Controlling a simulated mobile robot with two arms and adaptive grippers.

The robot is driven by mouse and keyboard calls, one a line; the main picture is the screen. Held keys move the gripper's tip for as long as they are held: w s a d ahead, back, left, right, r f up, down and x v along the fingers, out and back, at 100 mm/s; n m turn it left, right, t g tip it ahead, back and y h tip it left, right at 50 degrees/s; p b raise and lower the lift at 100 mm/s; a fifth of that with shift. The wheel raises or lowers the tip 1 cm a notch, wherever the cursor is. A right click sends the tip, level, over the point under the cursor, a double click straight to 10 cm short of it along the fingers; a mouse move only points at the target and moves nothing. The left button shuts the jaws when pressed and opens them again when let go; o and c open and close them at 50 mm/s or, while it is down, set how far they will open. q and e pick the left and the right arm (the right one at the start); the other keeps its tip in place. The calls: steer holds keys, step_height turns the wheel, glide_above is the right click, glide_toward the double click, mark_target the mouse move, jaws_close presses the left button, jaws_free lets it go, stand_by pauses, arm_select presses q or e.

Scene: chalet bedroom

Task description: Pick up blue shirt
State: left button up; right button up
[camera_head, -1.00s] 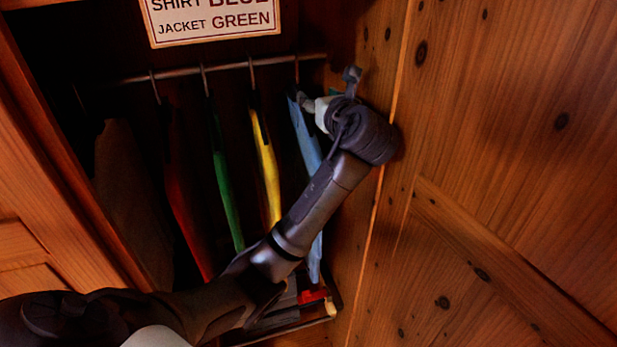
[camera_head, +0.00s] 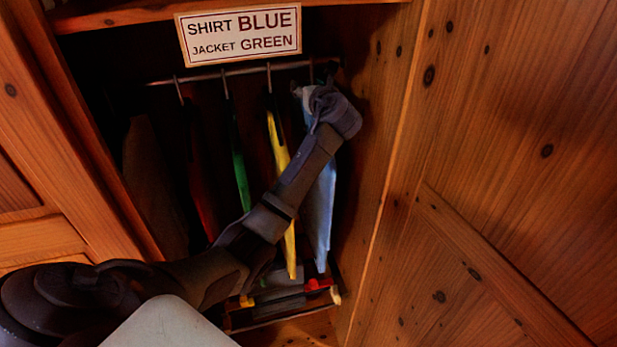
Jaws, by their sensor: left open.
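The light blue shirt (camera_head: 321,212) hangs at the right end of the rail inside the wardrobe. My left gripper (camera_head: 308,93) is at the top of the blue shirt, near its hanger. It is open, and its fingers are small and partly hidden by my wrist. I cannot tell whether they touch the cloth. My left forearm crosses in front of the yellow garment and part of the blue shirt. My right gripper is not in view.
A yellow garment (camera_head: 278,145), a green one (camera_head: 241,180), a red one (camera_head: 203,195) and a dark one (camera_head: 150,190) hang to the left on the rail (camera_head: 215,75). A sign (camera_head: 240,33) is above. A wooden panel (camera_head: 500,150) stands close on the right.

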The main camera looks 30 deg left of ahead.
arm_select(q)
steer(key=shift+w+f, duration=0.15)
steer(key=shift+w, duration=0.1)
steer(key=shift+s, duration=0.15)
steer(key=c, duration=0.6)
jaws_close()
